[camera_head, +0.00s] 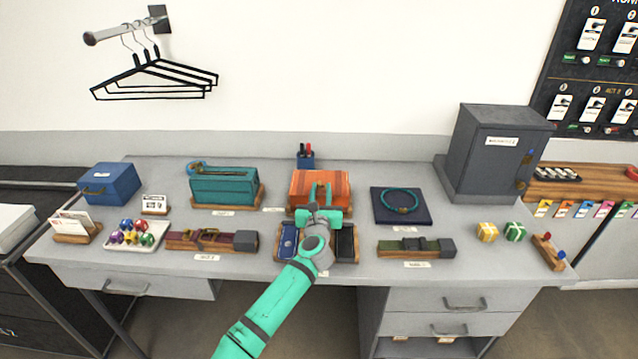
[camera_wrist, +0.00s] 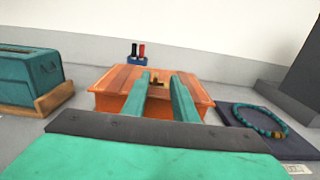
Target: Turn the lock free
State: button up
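My gripper (camera_head: 320,190) is at the front of the orange wooden box (camera_head: 336,179), with its teal fingers reaching toward the box. In the wrist view the fingers (camera_wrist: 160,85) are apart, with nothing held between them. A small brass and dark fitting (camera_wrist: 155,82) shows on the orange box, beyond and between the fingertips. I cannot tell whether it is the lock or whether a finger touches it. In the head view my gripper hides part of the box. A grey cabinet (camera_head: 492,150) at the right has a brass fitting (camera_head: 520,185) on its door.
A teal case (camera_head: 224,187) stands left of the box, and a dark pad (camera_head: 400,218) with a teal necklace (camera_head: 400,203) lies right. A pen cup (camera_head: 306,161) is behind. A dark tray (camera_head: 345,243) lies under my arm. A green belt (camera_head: 405,247) is in front right.

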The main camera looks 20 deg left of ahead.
aim_at(319, 185)
jog(key=shift+a+x, duration=0.2)
jog(key=shift+x, duration=0.95)
jog(key=shift+a+x, duration=0.25)
jog(key=shift+x, duration=0.85)
jog(key=shift+d, duration=0.1)
grip_shut()
